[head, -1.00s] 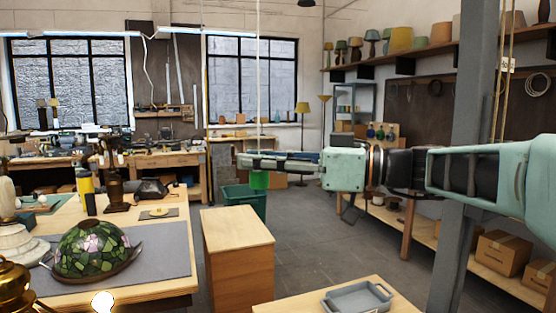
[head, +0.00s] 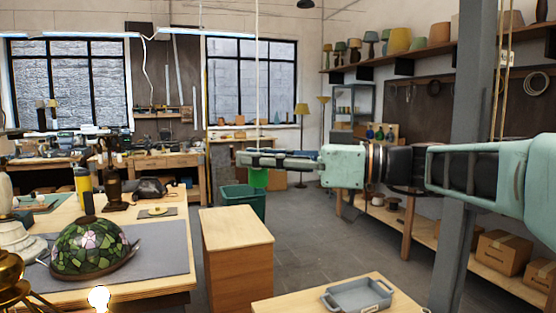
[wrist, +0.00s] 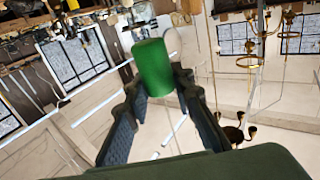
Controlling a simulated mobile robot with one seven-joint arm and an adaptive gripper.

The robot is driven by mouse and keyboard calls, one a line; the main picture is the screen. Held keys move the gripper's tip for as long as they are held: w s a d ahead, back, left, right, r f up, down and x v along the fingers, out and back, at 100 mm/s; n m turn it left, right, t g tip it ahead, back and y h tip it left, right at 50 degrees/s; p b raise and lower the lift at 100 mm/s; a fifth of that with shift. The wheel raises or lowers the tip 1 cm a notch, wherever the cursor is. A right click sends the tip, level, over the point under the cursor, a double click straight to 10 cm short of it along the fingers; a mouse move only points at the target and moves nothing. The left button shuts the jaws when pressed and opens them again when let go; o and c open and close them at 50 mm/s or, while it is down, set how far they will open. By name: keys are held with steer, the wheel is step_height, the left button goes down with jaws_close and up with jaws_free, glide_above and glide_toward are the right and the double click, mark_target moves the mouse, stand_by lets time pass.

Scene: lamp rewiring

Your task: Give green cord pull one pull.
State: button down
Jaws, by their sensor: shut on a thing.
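The green cord pull (head: 259,179) is a small green cylinder at the lower end of a pale cord (head: 257,80) that hangs straight down from above. In the head view the pull shows just below the far end of my gripper (head: 252,157), which reaches in level from the right. In the wrist view the green pull (wrist: 153,68) lies between the two dark fingers, and my gripper (wrist: 157,88) is shut on it. The fingers hide part of the cord and the pull's top in the head view.
A wooden cabinet (head: 237,262), a green bin (head: 243,197) and a grey post (head: 465,130) stand nearby. The wrist view shows a brass chandelier (wrist: 258,40).

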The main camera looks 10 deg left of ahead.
steer(key=shift+f, duration=0.3)
steer(key=shift+r, duration=0.2)
steer(key=shift+r+p, duration=0.4)
steer(key=shift+r, duration=0.85)
steer(key=c, duration=1.6)
jaws_free()
